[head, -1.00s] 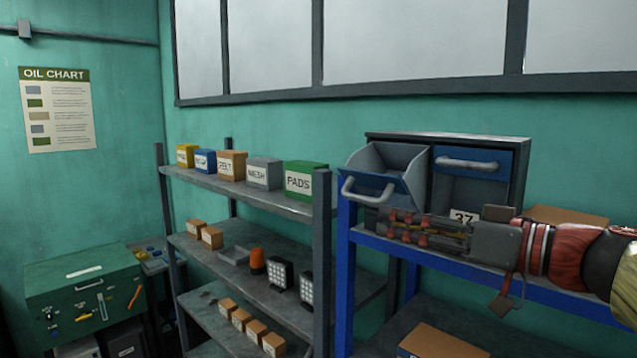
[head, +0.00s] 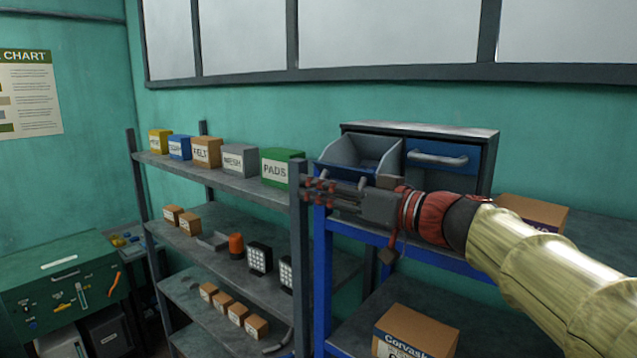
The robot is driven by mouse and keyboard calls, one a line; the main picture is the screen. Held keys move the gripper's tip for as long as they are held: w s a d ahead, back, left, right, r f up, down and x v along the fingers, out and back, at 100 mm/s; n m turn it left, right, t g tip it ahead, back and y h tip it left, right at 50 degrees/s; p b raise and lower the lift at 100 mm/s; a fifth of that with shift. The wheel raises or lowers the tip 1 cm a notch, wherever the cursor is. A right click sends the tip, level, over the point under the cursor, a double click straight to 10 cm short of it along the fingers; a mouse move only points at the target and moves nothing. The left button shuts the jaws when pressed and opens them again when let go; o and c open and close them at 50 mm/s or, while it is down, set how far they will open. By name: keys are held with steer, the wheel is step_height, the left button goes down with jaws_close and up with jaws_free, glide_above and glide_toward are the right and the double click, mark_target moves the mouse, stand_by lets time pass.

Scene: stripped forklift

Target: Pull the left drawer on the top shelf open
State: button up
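The left drawer (head: 368,148) is a grey, open-topped bin with a blue front. It is in the small dark cabinet (head: 450,130) on the top shelf of the blue rack. It is tilted out of the cabinet, and I see into it. My gripper (head: 312,190) points left across the lower part of the drawer front. The dark fingers with red joints lie close together, seen side-on. I cannot tell whether they touch the handle or hold anything.
The right drawer (head: 455,160) is closed, with a grey handle. A cardboard box (head: 533,212) lies right of the cabinet, beyond my arm. A grey shelf rack (head: 235,187) with labelled boxes stands close on the left; its post is by my fingertips. Another box (head: 415,335) is on the lower shelf.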

steer(key=shift+w+a, duration=0.1)
steer(key=shift+a, duration=0.05)
steer(key=shift+c, duration=0.6)
steer(key=c, duration=0.5)
jaws_close()
steer(key=shift+r, duration=0.1)
